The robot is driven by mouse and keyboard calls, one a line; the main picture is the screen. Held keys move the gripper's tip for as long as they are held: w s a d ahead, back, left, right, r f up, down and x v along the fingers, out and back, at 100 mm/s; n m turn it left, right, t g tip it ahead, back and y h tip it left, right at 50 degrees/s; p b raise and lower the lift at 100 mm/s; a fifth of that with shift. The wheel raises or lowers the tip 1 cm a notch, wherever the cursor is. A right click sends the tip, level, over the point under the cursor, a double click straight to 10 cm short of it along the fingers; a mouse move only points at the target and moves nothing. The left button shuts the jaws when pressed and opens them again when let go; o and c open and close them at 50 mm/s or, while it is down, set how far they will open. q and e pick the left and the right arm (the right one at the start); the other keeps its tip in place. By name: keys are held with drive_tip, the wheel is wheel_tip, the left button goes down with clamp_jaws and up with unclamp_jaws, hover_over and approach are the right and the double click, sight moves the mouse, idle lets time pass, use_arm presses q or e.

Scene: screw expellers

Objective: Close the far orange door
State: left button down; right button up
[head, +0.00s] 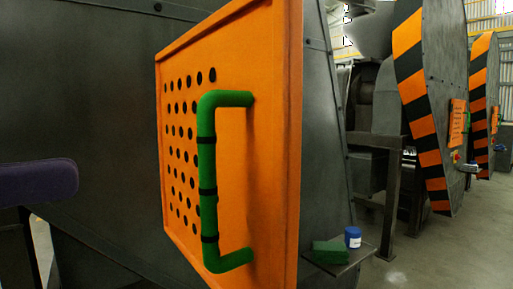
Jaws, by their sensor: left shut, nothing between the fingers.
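A large orange door (180,75) with rows of round holes fills the middle of the head view. It stands at an angle, its right edge jutting out from the dark grey machine, so it looks open. A green bar handle (207,165) with dark bands is fixed to its face. Smaller orange panels (457,122) show on machines farther back at the right; I cannot tell their state. My right gripper is out of view.
Dark grey machine casing (90,90) lies behind and left of the door. Right of it, a small shelf (345,266) holds a green block (329,252) and a blue jar (352,237). Striped machine guards (428,110) stand farther back. Grey floor (450,250) is clear at lower right.

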use_arm(q)
drive_tip(key=p, duration=0.5)
approach(279, 152)
drive_tip(key=p+x, duration=0.2)
drive_tip(key=x, duration=0.3)
drive_tip(key=shift+w+d+r, duration=0.15)
drive_tip(key=shift+w+d, duration=0.1)
drive_tip(key=shift+d, duration=0.1)
drive_tip(key=shift+w+d, duration=0.35)
drive_tip(key=shift+d, duration=0.05)
